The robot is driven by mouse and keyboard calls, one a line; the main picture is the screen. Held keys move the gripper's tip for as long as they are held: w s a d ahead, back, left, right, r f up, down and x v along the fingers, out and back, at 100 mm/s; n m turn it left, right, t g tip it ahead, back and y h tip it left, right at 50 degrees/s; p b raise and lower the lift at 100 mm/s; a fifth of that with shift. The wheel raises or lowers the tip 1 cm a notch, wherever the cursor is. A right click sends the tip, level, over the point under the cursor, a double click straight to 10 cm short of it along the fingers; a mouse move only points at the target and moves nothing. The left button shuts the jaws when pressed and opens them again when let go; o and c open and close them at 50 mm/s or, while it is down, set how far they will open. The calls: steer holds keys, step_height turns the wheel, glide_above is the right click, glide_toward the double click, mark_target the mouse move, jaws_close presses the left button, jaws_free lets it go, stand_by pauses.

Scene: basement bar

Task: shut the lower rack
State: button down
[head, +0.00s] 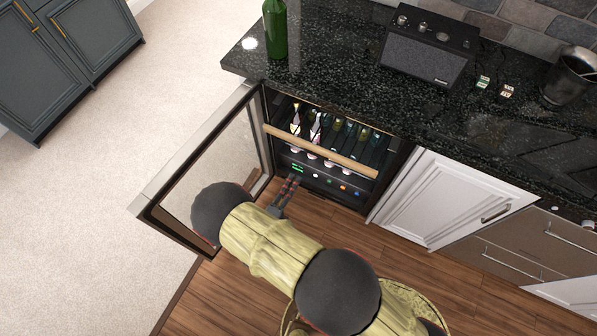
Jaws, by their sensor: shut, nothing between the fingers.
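The wine cooler (358,191) stands under the black counter with its glass door (213,160) swung wide open to the left. One rack with a pale wooden front bar (320,152) shows in the cooler and looks pulled forward. Bottles (315,125) lie behind this bar, and pale bottle ends show below it. I cannot tell from this steep view whether this is the lower rack or whether another is hidden beneath it. My gripper (293,183) is shut and empty, in front of the cooler's lower left part, apart from the wooden bar in the picture.
The open door stands close to the left of my arm. A green bottle (274,30), a black radio (427,48) and a metal bucket (570,78) stand on the counter (335,80). White cabinet doors (450,199) are shut to the right. The wooden floor (410,262) is clear.

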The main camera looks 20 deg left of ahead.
steer(key=b, duration=0.3)
glide_toward(324, 129)
steer(key=s+r, duration=0.2)
steer(key=s, duration=0.2)
steer(key=shift+w+a, duration=0.1)
steer(key=shift+w, duration=0.2)
steer(key=shift+w, duration=0.25)
steer(key=w, duration=0.8)
steer(key=w+d+b, duration=0.1)
steer(key=w, duration=0.3)
steer(key=shift+w, duration=0.6)
steer(key=shift+r, duration=0.1)
